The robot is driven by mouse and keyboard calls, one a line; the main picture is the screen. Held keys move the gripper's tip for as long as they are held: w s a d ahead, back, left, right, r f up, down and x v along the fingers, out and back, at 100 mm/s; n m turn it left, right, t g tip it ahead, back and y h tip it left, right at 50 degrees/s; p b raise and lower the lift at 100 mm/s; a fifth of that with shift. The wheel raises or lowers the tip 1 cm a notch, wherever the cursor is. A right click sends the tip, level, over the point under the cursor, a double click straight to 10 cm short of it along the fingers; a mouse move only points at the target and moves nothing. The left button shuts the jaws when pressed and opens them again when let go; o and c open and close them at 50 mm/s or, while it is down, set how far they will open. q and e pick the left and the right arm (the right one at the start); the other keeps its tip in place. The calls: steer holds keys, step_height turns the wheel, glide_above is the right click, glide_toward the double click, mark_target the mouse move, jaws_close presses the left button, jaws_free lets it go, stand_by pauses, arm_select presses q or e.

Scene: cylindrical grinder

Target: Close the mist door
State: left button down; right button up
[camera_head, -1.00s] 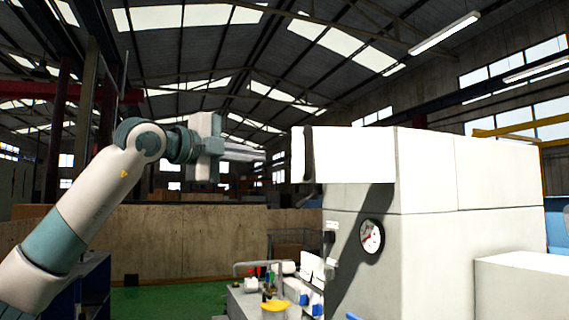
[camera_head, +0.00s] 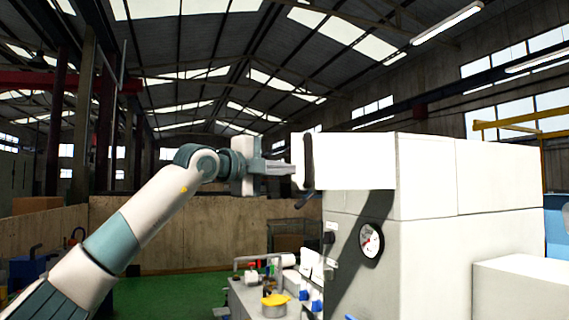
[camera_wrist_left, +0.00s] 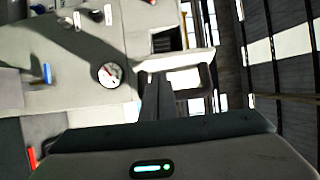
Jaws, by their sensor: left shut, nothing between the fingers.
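The mist door appears to be the white panel (camera_head: 355,161) at the upper left of the machine, with a dark upright handle (camera_head: 308,160) near its left edge. My left gripper (camera_head: 290,168) is shut and empty, and points right at the door's left edge beside the handle. I cannot tell whether the fingertips touch it. In the left wrist view the shut fingers (camera_wrist_left: 156,82) reach up toward a dark handle-like bar (camera_wrist_left: 204,78), which is partly hidden behind them. My right gripper is not in view.
The machine's grey-white body (camera_head: 430,260) stands below and right, with a round gauge (camera_head: 370,240) on its front. A bench (camera_head: 250,297) with a yellow-lidded pot (camera_head: 275,300) stands lower left of it.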

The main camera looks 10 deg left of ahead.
arm_select(q)
steer(key=shift+w+a+r+p, duration=0.1)
steer(key=shift+w+a+p, duration=0.15)
steer(key=shift+w+p, duration=0.35)
steer(key=shift+w, duration=0.5)
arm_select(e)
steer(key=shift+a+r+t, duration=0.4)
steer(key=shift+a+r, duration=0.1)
arm_select(q)
steer(key=shift+a, duration=0.1)
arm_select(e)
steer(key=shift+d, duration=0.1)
